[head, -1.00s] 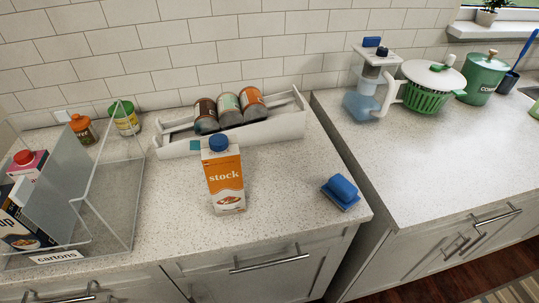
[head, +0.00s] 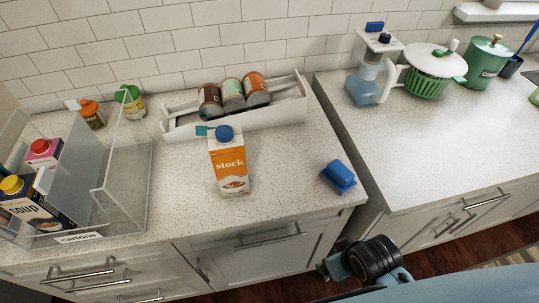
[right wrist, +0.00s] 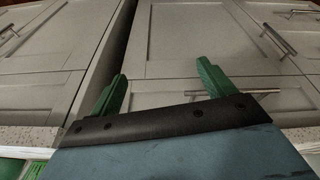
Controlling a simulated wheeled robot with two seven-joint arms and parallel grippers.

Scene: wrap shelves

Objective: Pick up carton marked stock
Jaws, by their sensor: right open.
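The carton marked stock (head: 229,163) is orange and white with a blue cap. It stands upright on the speckled counter, in front of the white can rack, in the head view. My right gripper (right wrist: 162,82) shows in the right wrist view with its two green fingers apart and nothing between them. It faces grey cabinet fronts, and the carton is not in that view. My right arm (head: 372,262) enters the head view at the lower right, below the counter edge and apart from the carton. My left gripper is not in view.
A clear bin labelled cartons (head: 76,238) holds other cartons at left. A white rack (head: 285,116) with several cans stands behind. A blue sponge (head: 338,176) lies right of the carton. Two jars (head: 92,115) stand at the back left. A gap separates the right counter.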

